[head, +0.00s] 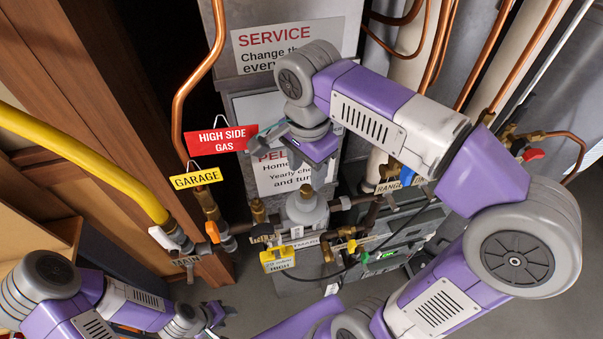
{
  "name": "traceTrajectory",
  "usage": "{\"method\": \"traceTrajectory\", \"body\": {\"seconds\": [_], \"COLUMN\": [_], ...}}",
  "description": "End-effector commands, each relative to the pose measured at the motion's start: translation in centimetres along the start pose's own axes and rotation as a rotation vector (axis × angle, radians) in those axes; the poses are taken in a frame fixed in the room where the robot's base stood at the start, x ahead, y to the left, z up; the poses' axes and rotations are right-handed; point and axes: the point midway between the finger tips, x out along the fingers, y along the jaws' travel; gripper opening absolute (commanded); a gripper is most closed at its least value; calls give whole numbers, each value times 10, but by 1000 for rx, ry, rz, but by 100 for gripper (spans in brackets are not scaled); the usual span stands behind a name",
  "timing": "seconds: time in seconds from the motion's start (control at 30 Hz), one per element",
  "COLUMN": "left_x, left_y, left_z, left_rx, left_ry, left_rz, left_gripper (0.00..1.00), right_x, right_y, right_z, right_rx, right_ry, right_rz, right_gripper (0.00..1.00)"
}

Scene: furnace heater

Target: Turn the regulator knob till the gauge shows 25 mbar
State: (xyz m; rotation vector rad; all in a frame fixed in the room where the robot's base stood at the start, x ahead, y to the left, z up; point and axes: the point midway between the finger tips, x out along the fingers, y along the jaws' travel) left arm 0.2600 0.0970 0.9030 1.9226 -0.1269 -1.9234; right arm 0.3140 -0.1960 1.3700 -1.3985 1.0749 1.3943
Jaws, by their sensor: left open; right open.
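A grey, rounded regulator-like body (307,209) stands in the pipework at the centre of the head view. I cannot tell for certain which part is its knob. No readable gauge face shows. My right gripper (288,150) is open and empty, above this body and in front of the white-labelled panel, apart from the pipework. My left gripper (214,318) is open near the bottom edge, below and left of the pipework. Its fingers are partly cut off from clear view.
A red tag (222,139) and a yellow GARAGE tag (196,179) hang at the left pipe. A yellow hose (85,150) enters from the left. Several copper pipes and valves crowd the right. Grey floor (255,305) shows at the bottom.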

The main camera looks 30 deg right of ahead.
Motion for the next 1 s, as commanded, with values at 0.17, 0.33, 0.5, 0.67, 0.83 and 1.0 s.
{"method": "traceTrajectory", "body": {"seconds": [0.17, 0.33, 0.5, 0.67, 0.83, 1.0], "left_x": [4, 5, 5, 5, 5, 5], "left_y": [-1, -2, -2, -2, -2, -2], "left_z": [0, -1, -1, -1, -1, -1], "left_rx": [0, 0, 0, 0, 0, 0], "left_ry": [1, 1, 1, 1, 1, 1], "left_rz": [0, 0, 0, 0, 0, 0], "left_gripper": [43, 43, 43, 43, 43, 43], "right_x": [31, 49, 54, 54, 53, 53], "right_y": [1, 0, 0, 0, 0, 0], "right_z": [0, 0, 0, 0, 0, 0], "right_rx": [0, 0, 0, 0, -1, -1], "right_ry": [0, -1, -1, -1, -1, -1], "right_rz": [4, 2, 1, 1, 1, 1], "right_gripper": [53, 53, 53, 53, 30, 4]}}
